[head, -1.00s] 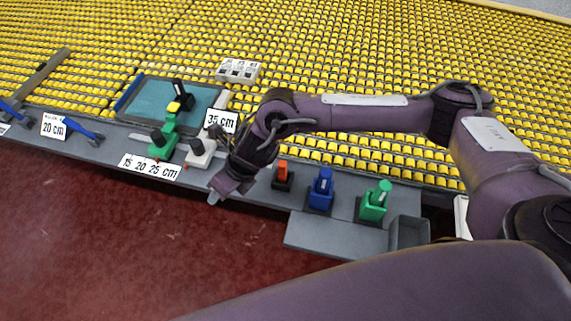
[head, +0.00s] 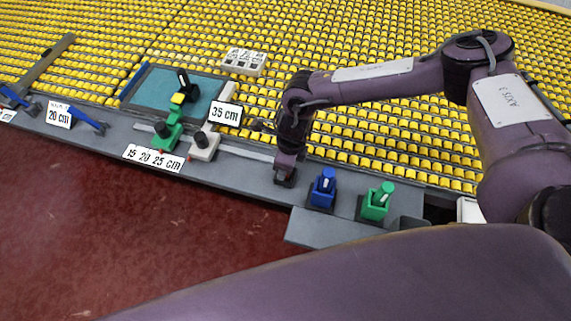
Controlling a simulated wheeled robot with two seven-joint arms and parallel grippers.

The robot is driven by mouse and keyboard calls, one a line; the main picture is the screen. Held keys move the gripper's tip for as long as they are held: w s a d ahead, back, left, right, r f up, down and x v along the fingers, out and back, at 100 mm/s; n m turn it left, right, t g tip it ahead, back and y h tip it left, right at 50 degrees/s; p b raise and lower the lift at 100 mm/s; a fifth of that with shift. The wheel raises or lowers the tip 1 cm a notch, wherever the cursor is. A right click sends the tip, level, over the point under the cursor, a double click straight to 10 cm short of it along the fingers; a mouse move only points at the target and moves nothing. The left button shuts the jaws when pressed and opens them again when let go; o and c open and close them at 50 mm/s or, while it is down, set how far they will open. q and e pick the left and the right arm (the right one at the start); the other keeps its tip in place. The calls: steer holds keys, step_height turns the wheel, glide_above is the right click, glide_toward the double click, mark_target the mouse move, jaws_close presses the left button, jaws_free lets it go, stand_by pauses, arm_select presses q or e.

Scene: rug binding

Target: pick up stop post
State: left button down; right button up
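My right gripper (head: 285,172) points down over a small dark holder (head: 284,182) on the grey ledge. The orange post in that holder is hidden behind the gripper now, and I cannot tell whether the fingers are open or closed around it. A blue post (head: 324,188) and a green post (head: 378,201) stand upright in their own holders to the right. I cannot tell from its looks which post is named the stop post. My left gripper is not in view.
A white block with a black knob (head: 204,145) and a green clamp (head: 168,131) sit on the ledge to the left, by a "35 cm" label (head: 226,114). A teal tray (head: 148,98) lies behind. Yellow rollers (head: 400,130) fill the back. Red floor (head: 110,220) is clear.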

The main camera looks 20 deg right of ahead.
steer(key=shift+f, duration=0.4)
steer(key=shift+c, duration=0.3)
jaws_close()
steer(key=shift+r, duration=0.15)
